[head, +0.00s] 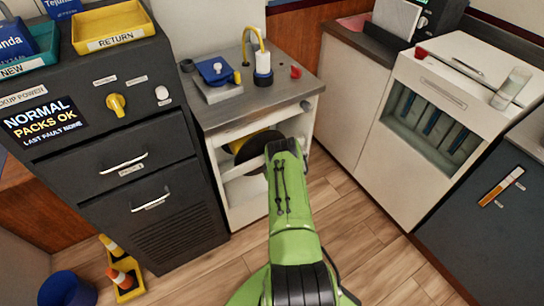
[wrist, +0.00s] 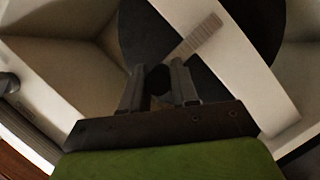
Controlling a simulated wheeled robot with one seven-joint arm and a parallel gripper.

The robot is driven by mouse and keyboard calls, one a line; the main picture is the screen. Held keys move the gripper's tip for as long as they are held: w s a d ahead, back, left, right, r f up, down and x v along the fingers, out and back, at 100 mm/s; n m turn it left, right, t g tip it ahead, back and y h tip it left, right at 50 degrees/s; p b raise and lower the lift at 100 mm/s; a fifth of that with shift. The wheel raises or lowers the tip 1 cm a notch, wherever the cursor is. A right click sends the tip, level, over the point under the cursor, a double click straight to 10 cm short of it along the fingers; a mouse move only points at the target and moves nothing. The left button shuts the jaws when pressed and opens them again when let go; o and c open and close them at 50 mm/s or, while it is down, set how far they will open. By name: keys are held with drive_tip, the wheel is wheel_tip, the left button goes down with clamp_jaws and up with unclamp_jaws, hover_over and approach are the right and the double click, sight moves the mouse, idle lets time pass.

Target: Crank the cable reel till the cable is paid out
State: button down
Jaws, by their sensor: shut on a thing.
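The cable reel (head: 258,142) sits in an open bay under the grey-topped bench, showing yellow with a dark disc, partly hidden by my green arm. In the wrist view its dark round face (wrist: 145,32) fills the upper middle. A pale, ribbed crank arm (wrist: 195,40) slants from upper right down to a dark crank knob (wrist: 159,80). My gripper (wrist: 158,77) has its two fingers shut on that knob. In the head view my gripper is hidden behind my arm. How much cable is on the reel cannot be told.
A pale bar (wrist: 235,60) crosses close by the reel in the wrist view, with bay walls around. A dark drawer cabinet (head: 125,150) stands left of the bench (head: 265,105), and pale cabinets (head: 345,100) stand right. Wooden floor (head: 370,240) is clear at lower right.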

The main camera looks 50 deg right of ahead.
drive_tip(key=c, duration=0.9)
unclamp_jaws()
drive_tip(key=shift+c, duration=0.2)
drive_tip(key=p+v, duration=0.7)
drive_tip(key=v, duration=0.9)
drive_tip(key=shift+p, duration=0.35)
drive_tip(key=shift+w+f, duration=0.1)
